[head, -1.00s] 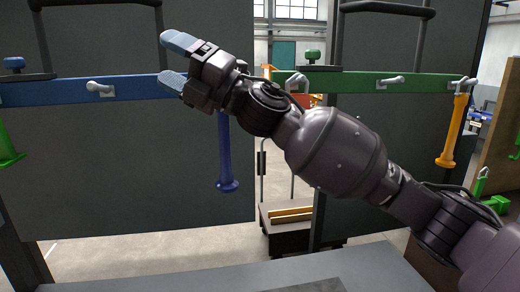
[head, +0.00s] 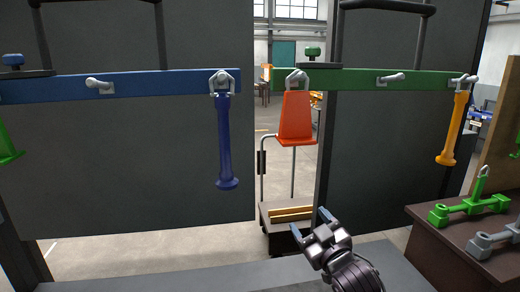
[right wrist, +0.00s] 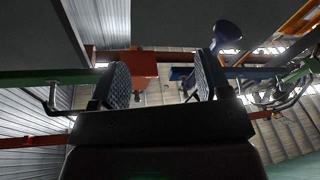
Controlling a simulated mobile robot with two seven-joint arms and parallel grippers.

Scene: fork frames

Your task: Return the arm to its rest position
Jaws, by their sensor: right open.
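My right gripper (head: 310,224) is low in the head view, right of the middle, over the grey ledge. It is open, with its fingers pointing up and to the left and nothing between them. In the right wrist view its two patterned fingers (right wrist: 160,82) stand apart, with only background seen between them. My left gripper is in neither view.
A blue bar (head: 60,87) bears a hanging blue handle (head: 226,140). A green bar (head: 350,79) bears a red tapered piece (head: 296,122) and an orange handle (head: 454,128). Green (head: 470,207) and grey (head: 497,239) parts lie on a brown bench (head: 440,245) at right.

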